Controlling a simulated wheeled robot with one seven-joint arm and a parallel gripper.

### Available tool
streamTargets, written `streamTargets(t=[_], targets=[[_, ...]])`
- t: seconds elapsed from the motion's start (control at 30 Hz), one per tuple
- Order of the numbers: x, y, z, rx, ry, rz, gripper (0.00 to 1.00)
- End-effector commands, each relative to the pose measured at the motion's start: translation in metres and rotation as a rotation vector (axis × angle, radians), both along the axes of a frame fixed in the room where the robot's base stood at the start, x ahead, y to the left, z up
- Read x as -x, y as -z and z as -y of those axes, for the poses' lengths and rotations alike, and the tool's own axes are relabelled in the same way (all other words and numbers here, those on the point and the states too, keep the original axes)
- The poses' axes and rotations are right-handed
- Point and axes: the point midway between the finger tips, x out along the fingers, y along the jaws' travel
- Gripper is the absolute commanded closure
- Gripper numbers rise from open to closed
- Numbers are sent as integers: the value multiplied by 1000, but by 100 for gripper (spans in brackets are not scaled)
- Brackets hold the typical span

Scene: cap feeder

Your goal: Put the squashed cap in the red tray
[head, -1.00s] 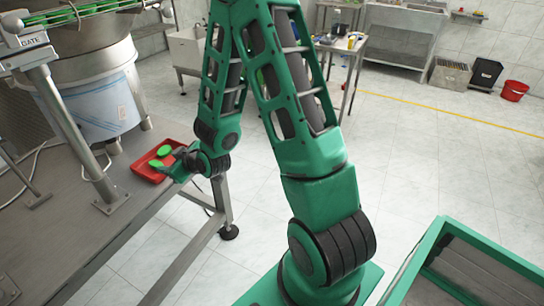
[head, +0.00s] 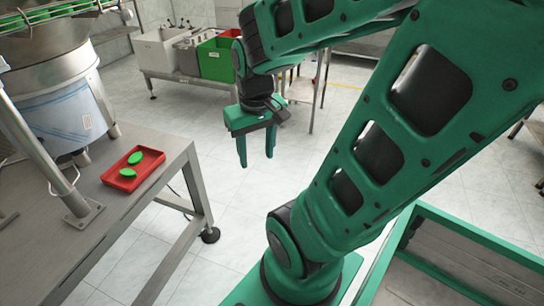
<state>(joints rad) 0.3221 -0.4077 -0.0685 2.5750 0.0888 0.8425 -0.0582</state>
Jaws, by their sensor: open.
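The red tray (head: 112,179) lies flat on the grey metal table at the left, near its far right corner. Two green caps lie in it. One cap (head: 135,157) is toward the back of the tray and the other cap (head: 128,173) toward the front; both look oval, and I cannot tell for sure which is squashed. My gripper (head: 256,162) hangs fingers down to the right of the table, over the floor. It is open and empty, well apart from the tray.
A steel feeder bowl (head: 60,100) on a stand and a metal post (head: 45,150) stand left of the tray. The table's right edge (head: 165,170) is near the tray. A bench with white and green bins (head: 218,58) stands behind. The floor between is clear.

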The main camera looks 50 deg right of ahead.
Motion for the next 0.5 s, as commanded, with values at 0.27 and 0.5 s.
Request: streamTargets(t=[0.27,0.5], targets=[[59,-17,0,-92,155,-90,53],[61,-17,0,-96,158,-96,53]])
